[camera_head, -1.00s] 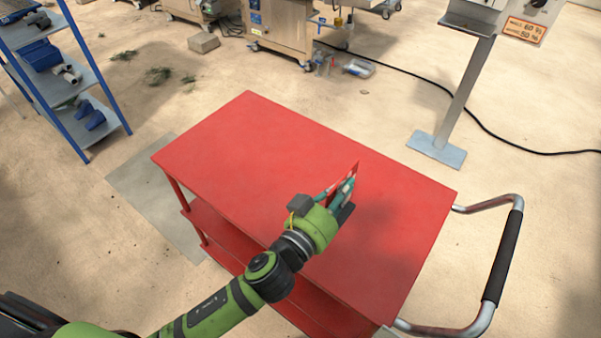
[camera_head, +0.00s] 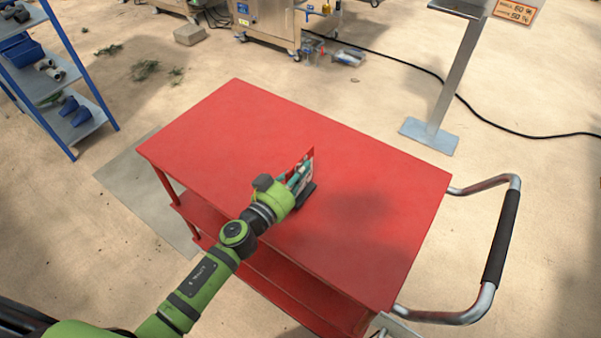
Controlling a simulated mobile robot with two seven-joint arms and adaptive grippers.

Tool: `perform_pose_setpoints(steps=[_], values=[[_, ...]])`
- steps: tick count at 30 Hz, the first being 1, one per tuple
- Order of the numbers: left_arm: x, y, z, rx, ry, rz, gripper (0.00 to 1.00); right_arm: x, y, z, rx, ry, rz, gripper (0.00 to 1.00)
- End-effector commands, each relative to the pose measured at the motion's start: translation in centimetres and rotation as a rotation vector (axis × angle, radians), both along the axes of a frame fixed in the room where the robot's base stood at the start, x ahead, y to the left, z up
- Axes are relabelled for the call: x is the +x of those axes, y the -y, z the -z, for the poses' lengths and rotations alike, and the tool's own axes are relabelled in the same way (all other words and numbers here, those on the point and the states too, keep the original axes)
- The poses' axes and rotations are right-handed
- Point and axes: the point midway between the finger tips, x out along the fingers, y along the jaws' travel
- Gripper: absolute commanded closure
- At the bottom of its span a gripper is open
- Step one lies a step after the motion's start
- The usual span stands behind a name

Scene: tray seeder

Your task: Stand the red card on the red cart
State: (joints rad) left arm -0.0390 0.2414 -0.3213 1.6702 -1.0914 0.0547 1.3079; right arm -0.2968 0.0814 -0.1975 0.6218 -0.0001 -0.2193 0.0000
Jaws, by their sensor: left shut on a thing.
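The red cart (camera_head: 230,130) stands in the middle of the head view, with a flat red top, lower shelves and a bent metal handle on its right. My left gripper (camera_head: 303,180) is over the middle of the cart's top. It is shut on the red card (camera_head: 311,156), a thin upright plate whose upper part shows beyond the fingers. The card's lower edge is hidden by the gripper, so I cannot tell whether it touches the top. My right gripper is not in view.
The cart's top is otherwise clear. The handle (camera_head: 502,235) sticks out at the right. A blue shelf rack (camera_head: 85,75) stands at the upper left, a metal post on a base plate (camera_head: 428,136) behind the cart. A black cable (camera_head: 500,128) lies on the floor.

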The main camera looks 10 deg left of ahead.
Motion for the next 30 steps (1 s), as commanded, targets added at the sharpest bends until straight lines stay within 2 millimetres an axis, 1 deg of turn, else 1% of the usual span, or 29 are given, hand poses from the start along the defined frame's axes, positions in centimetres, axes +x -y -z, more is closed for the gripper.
perform_pose_setpoints(steps=[6, 11, 13, 14, 23, 26, 29, 30], values=[[0.0, 0.0, -0.2, 0.0, 0.002, 0.0, 1.0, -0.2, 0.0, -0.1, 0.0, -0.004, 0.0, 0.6], [0.0, 0.0, 0.4, -0.002, 0.001, 0.0, 1.0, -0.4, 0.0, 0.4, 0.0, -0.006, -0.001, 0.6], [0.0, 0.0, 0.3, 0.001, 0.001, 0.0, 0.75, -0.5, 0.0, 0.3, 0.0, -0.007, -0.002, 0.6], [0.0, 0.0, 0.3, 0.001, 0.001, -0.001, 0.67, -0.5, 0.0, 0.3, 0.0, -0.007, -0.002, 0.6], [0.0, 0.0, 0.3, 0.001, 0.001, 0.0, 0.67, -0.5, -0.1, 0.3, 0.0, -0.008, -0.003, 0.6], [0.0, 0.0, -0.2, 0.0, 0.002, 0.0, 0.67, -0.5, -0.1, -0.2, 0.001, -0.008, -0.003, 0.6], [-1.0, -0.5, 0.0, 0.001, -0.001, 0.0, 0.67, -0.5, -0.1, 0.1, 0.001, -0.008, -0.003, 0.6], [-1.7, -0.7, 0.1, 0.003, -0.001, 0.0, 0.67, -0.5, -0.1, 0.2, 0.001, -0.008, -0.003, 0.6]])
